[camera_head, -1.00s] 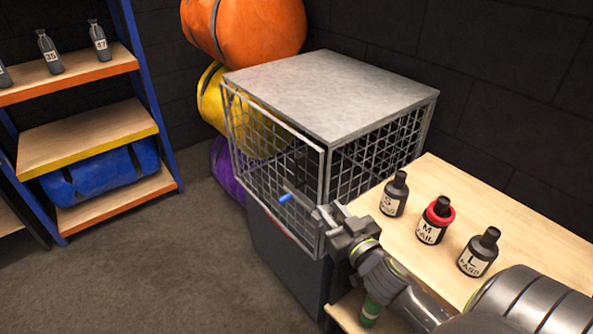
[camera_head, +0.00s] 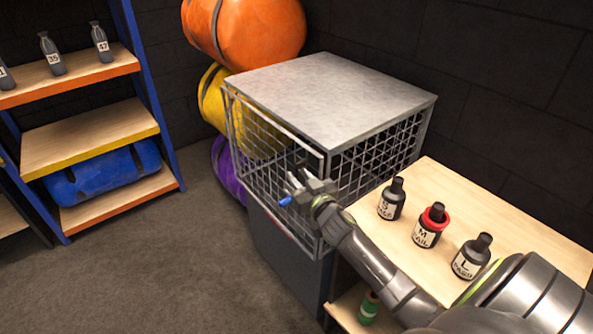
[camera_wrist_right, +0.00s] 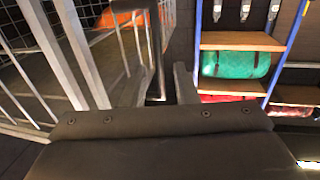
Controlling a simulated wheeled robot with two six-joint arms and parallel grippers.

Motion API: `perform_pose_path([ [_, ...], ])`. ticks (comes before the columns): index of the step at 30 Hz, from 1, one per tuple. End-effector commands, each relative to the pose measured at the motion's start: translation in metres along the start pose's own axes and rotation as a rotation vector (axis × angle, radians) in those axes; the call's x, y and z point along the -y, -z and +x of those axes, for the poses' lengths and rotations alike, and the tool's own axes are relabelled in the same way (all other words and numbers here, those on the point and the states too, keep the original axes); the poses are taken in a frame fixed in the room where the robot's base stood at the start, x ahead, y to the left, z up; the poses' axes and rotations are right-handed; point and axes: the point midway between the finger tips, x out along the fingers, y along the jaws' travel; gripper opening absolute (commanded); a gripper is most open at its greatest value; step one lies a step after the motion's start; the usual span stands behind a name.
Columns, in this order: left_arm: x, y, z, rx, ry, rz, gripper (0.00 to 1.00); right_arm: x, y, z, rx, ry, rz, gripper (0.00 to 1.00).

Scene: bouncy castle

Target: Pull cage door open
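The cage (camera_head: 330,95) has a grey solid top and wire-mesh sides and stands on a dark base. Its mesh door (camera_head: 262,150) is on the front-left face; I cannot tell whether it stands slightly ajar. A handle with a blue end (camera_head: 286,201) sticks out from the door. My right gripper (camera_head: 297,190) is at this handle. In the right wrist view, a dark upright bar (camera_wrist_right: 154,50) shows between the two spread fingers (camera_wrist_right: 158,88), with gaps on both sides. The right gripper looks open around it. My left gripper is out of view.
A wooden table (camera_head: 510,220) with black bottles, including a red-collared one (camera_head: 430,226), stands right of the cage, below my right arm. Orange (camera_head: 250,35), yellow and purple rolls are stacked behind the cage. A shelf (camera_head: 90,140) stands left. The floor (camera_head: 170,250) before the door is clear.

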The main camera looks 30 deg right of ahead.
Motion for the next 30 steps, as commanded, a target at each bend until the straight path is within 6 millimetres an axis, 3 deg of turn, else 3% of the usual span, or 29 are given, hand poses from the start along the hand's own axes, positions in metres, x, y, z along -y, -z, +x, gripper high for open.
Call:
perform_pose_path([
  [6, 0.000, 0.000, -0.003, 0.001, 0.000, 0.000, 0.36, 0.000, 0.000, 0.019, 0.001, 0.000, 0.001, 0.27],
  [17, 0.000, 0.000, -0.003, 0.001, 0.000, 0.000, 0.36, 0.000, -0.001, 0.022, 0.001, 0.000, 0.001, 0.27],
  [23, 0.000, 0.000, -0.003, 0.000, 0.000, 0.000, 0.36, 0.000, -0.001, 0.022, 0.001, 0.000, 0.001, 0.01],
  [30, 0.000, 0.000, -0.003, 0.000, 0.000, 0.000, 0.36, 0.000, -0.001, 0.021, 0.001, 0.000, 0.001, 0.00],
])
